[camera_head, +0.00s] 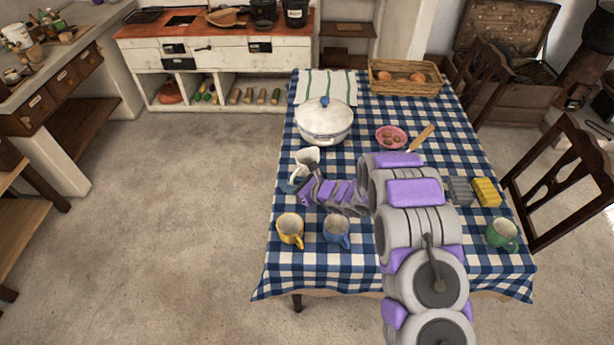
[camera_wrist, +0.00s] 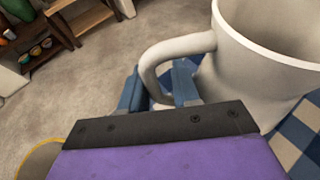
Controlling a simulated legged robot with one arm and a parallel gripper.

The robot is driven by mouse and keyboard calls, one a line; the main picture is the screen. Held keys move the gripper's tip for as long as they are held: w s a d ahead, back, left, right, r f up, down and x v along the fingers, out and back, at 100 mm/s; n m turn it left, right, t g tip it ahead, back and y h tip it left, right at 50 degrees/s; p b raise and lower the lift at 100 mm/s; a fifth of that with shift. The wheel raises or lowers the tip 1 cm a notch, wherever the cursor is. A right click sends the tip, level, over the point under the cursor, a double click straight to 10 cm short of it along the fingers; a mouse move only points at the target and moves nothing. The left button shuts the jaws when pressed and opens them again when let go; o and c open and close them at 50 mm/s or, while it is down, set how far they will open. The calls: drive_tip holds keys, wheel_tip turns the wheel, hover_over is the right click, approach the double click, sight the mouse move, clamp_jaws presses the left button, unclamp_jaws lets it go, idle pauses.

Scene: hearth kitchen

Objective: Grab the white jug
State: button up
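The white jug (camera_head: 306,160) stands upright on the checked tablecloth, left of the arm in the head view. It fills the upper right of the wrist view (camera_wrist: 265,75), with its handle (camera_wrist: 160,65) toward my gripper. My gripper (camera_head: 293,183) is low beside the jug on its near side. In the wrist view, the blue fingers (camera_wrist: 158,88) are apart, one on each side of the handle, with the right finger inside the handle's loop. Firm contact with the handle cannot be made out.
A yellow mug (camera_head: 290,229) and a blue mug (camera_head: 336,229) stand close in front of my arm. A white lidded pot (camera_head: 324,121) is behind the jug. A pink bowl (camera_head: 391,137), yellow sponge (camera_head: 487,192) and green mug (camera_head: 502,233) are further right. The floor at left is clear.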

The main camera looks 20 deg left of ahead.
drive_tip(key=shift+d, duration=0.1)
drive_tip(key=shift+c, duration=1.5)
drive_tip(key=shift+s+a+f, duration=0.1)
drive_tip(key=shift+a+f, duration=0.05)
drive_tip(key=shift+a, duration=0.4)
drive_tip(key=shift+a+f, duration=0.15)
drive_tip(key=shift+a, duration=0.35)
clamp_jaws()
drive_tip(key=shift+d+r, duration=0.1)
drive_tip(key=shift+d, duration=0.55)
drive_tip(key=shift+a, duration=0.25)
